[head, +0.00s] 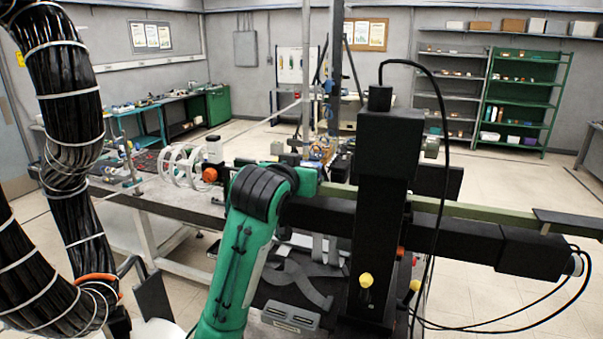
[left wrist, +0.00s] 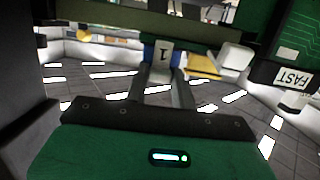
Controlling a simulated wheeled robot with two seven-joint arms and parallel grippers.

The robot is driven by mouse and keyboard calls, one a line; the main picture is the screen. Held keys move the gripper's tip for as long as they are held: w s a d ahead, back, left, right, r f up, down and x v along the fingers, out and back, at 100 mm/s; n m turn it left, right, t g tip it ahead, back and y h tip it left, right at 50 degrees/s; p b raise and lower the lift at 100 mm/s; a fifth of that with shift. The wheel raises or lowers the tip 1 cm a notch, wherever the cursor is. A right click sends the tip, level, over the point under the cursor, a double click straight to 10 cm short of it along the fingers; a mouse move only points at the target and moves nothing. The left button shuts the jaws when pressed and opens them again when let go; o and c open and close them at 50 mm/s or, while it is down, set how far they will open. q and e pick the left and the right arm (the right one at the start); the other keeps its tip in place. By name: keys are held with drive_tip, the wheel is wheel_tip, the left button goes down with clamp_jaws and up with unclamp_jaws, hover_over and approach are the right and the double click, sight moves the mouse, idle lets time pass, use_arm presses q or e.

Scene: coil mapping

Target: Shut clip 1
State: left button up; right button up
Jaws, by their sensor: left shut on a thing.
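In the left wrist view, a small pale block marked "1" (left wrist: 163,52), which I take to be clip 1, sits at the far end of my left gripper (left wrist: 163,78). The gripper's two grey fingers are close together and shut on this clip. An olive bar (left wrist: 115,34) crosses the view just above and behind it. A white block (left wrist: 236,57) sits to the right of the clip. In the head view, a green arm with a black joint rises in the middle, and the fingers and clip are hidden. My right gripper cannot be made out.
A black machine column (head: 383,170) with a long olive rail (head: 480,211) fills the centre and right. A workbench (head: 150,208) with white coil rings (head: 182,166) is at the left. Open floor lies beyond.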

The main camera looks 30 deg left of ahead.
drive_tip(key=shift+a, duration=0.25)
use_arm(q)
drive_tip(key=o, duration=1)
drive_tip(key=shift+w, duration=0.15)
